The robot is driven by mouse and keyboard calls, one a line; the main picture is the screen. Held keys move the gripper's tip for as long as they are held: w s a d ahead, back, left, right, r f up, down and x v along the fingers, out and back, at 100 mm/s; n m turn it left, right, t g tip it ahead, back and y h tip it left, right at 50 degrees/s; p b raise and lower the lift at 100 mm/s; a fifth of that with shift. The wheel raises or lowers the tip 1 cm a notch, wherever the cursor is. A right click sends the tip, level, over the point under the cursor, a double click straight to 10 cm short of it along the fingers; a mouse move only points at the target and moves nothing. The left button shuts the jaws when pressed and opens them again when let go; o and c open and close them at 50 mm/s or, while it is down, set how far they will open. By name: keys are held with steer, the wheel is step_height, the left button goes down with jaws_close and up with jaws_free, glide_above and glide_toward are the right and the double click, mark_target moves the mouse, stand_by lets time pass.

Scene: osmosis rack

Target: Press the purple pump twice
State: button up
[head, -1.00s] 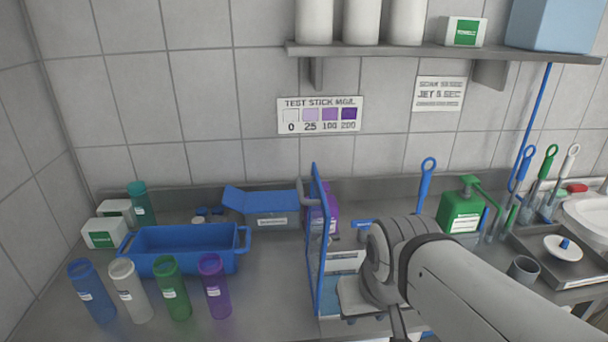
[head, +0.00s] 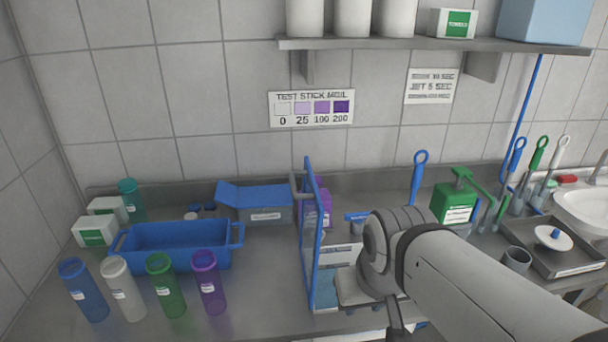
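The purple pump (head: 325,203) stands at the back of the counter, right of the middle. My gripper (head: 395,322) points down toward the counter in front of the panel's right side. Its fingers are mostly hidden by my wrist and the frame's lower edge, so I cannot tell whether it is open or shut.
A blue-framed panel (head: 310,235) stands close left of my wrist. A green pump (head: 454,203) is at back right. A blue bin (head: 175,247) and several coloured bottles, one purple (head: 208,282), are at left. A shelf (head: 430,47) hangs above.

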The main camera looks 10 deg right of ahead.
jaws_close()
stand_by(1.5)
